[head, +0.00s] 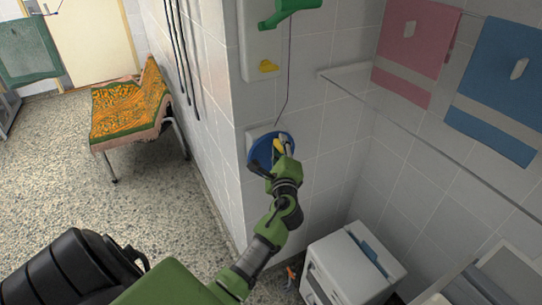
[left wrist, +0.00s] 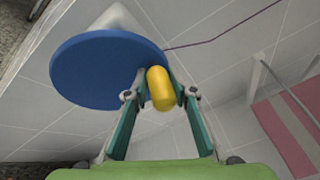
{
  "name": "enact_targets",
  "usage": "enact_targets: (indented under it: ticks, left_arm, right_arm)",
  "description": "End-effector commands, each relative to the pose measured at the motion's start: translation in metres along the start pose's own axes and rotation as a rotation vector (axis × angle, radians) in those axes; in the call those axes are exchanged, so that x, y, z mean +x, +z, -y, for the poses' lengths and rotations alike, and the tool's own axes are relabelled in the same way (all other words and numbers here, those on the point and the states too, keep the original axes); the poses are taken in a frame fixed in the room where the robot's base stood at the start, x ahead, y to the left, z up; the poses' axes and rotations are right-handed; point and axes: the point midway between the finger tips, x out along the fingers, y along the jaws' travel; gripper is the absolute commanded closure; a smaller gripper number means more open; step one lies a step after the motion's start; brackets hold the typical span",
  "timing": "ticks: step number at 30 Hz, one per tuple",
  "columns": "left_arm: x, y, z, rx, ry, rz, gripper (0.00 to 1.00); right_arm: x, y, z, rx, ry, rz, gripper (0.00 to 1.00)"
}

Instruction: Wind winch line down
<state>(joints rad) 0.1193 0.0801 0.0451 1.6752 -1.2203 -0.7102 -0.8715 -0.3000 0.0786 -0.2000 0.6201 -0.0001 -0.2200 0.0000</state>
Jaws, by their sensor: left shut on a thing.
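The winch is a blue disc (head: 262,151) on a pale mount on the tiled wall corner, with a yellow handle (head: 279,146) standing out from its face. In the left wrist view the blue disc (left wrist: 95,72) fills the upper left, and the yellow handle (left wrist: 160,88) sits between the fingers. My left gripper (head: 283,155) is shut on the yellow handle. A thin dark line (head: 289,75) runs up the wall from the winch; it looks purple in the left wrist view (left wrist: 225,36). My right gripper is not in view.
Pink (head: 418,40) and blue (head: 500,75) towels hang at right. A white cabinet (head: 345,270) stands below. A chair with a patterned cloth (head: 130,108) stands left; floor between is clear.

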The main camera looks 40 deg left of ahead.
Motion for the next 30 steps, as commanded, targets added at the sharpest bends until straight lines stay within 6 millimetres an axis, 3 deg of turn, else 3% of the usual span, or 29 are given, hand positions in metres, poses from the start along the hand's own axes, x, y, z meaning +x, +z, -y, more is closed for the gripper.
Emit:
enact_targets:
  ticks: [1, 3, 4, 16, 30]
  left_arm:
    - [0.001, 0.002, 0.001, 0.005, -0.003, 0.004, 0.74]
    - [0.001, 0.002, 0.001, 0.005, -0.002, 0.004, 0.56]
    - [0.001, 0.002, 0.0, 0.004, -0.001, 0.004, 0.56]
    - [-0.004, -0.001, -0.001, 0.002, 0.003, 0.002, 0.56]
    - [-0.054, -0.024, 0.011, 0.002, 0.004, 0.0, 0.56]
  right_arm:
    - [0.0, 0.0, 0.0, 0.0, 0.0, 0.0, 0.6]
    - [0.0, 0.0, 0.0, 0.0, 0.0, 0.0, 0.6]
    - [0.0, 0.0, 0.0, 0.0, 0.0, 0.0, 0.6]
    - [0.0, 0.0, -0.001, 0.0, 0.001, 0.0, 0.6]
    - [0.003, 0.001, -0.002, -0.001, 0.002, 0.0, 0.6]
